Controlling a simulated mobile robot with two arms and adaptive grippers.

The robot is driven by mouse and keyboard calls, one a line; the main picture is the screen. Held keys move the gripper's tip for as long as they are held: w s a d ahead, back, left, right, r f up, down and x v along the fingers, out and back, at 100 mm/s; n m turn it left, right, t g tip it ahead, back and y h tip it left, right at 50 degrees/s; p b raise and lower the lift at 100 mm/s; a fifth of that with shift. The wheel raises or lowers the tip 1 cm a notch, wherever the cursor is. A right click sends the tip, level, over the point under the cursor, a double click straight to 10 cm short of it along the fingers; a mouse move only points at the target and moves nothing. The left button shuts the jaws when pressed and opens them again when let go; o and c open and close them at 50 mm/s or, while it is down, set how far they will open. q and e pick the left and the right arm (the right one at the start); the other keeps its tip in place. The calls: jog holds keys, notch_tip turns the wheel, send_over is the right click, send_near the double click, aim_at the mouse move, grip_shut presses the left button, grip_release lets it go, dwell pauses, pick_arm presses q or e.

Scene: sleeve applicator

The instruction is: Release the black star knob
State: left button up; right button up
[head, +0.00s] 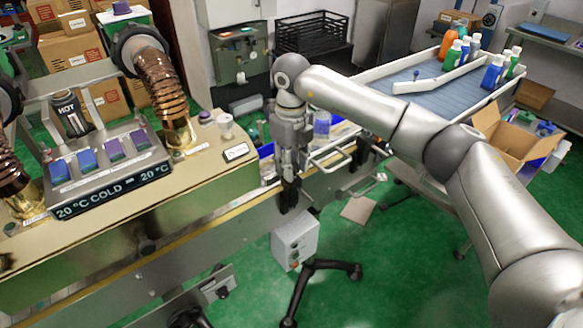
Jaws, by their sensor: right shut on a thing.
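My right gripper (289,204) points down at the front edge of the long machine, just left of a clear bottle on the conveyor. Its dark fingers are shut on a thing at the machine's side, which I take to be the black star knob. The knob is hard to make out against the black fingers and mostly hidden by them. My left gripper is not in view.
The machine body (80,262) with its copper hoses (160,85) and temperature display (115,190) fills the left. A grey control box (295,240) on a black stand is just below the gripper. A clear bottle (322,127) stands close to my wrist.

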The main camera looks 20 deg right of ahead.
jog(key=n+b, duration=0.2)
jog(key=n, duration=0.3)
jog(key=shift+n, duration=0.3)
jog(key=n+b, duration=0.1)
jog(key=n, duration=0.4)
jog(key=shift+n, duration=0.3)
jog(key=shift+r, duration=0.1)
jog(key=o, duration=1)
notch_tip(320, 180, up, 12)
jog(key=shift+f, duration=0.1)
